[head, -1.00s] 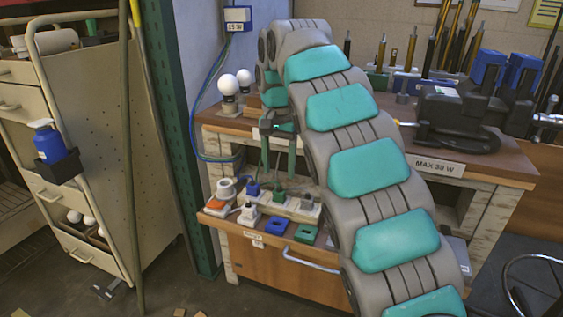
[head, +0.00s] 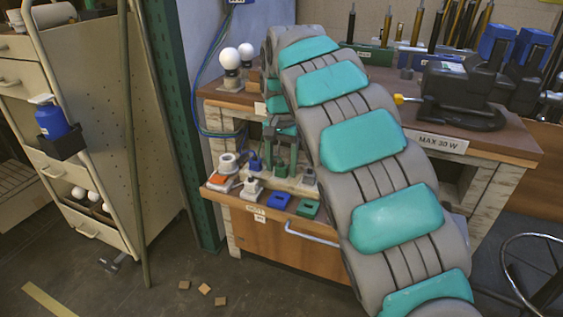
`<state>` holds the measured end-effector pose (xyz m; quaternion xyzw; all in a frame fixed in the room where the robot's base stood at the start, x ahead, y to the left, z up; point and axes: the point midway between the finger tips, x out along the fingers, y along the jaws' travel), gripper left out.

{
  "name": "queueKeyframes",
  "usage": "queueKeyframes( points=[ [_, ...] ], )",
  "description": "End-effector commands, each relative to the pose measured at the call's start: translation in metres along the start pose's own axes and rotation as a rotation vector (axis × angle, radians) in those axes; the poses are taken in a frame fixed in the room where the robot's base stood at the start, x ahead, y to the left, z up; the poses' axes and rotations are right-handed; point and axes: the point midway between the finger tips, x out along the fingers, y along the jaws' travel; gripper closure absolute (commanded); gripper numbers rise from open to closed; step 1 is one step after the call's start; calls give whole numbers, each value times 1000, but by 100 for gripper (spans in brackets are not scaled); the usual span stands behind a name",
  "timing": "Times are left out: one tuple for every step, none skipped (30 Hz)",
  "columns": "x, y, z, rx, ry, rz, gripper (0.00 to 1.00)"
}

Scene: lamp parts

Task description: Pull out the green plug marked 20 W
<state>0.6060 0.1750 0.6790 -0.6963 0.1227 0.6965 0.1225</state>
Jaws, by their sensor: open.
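A small green plug (head: 280,170) stands in the pale socket strip on the workbench shelf. No 20 W marking is readable at this size. My gripper (head: 281,168) points down over the strip, its two fingers apart, with the green plug seen between or just behind their tips. I cannot tell whether the fingers touch it. A blue plug (head: 254,162) is just left of the gripper, and a white round plug (head: 228,163) is farther left. A pale plug (head: 308,176) is to the right. My arm covers the area right of it.
In front on the shelf are a white plug (head: 251,188), a blue block (head: 279,200) and a green block (head: 308,208). White bulbs (head: 230,59) and a black vise (head: 458,92) stand on the benchtop. A cart (head: 88,130) is at left.

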Motion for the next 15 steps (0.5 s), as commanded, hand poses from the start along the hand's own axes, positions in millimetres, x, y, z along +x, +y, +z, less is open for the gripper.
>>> queueKeyframes(
  points=[
    [0, 0, 0, 0, 0, 0, 35],
    [0, 0, 0, 0, 0, 0, 38],
    [0, 0, 0, 0, 0, 0, 43],
    [0, 0, 0, 0, 0, 0, 46],
    [0, 0, 0, 0, 0, 0, 50],
    [0, 0, 0, 0, 0, 0, 54],
    [0, 0, 0, 0, 0, 0, 57],
    [0, 0, 0, 0, 0, 0, 61],
    [0, 0, 0, 0, 0, 0, 65],
    [0, 0, 0, 0, 0, 0, 69],
    [0, 0, 0, 0, 0, 0, 72],
    [0, 0, 0, 0, 0, 0, 77],
    [0, 0, 0, 0, 0, 0, 80],
    [0, 0, 0, 0, 0, 0, 83],
    [0, 0, 0, 0, 0, 0, 88]
  ],
)
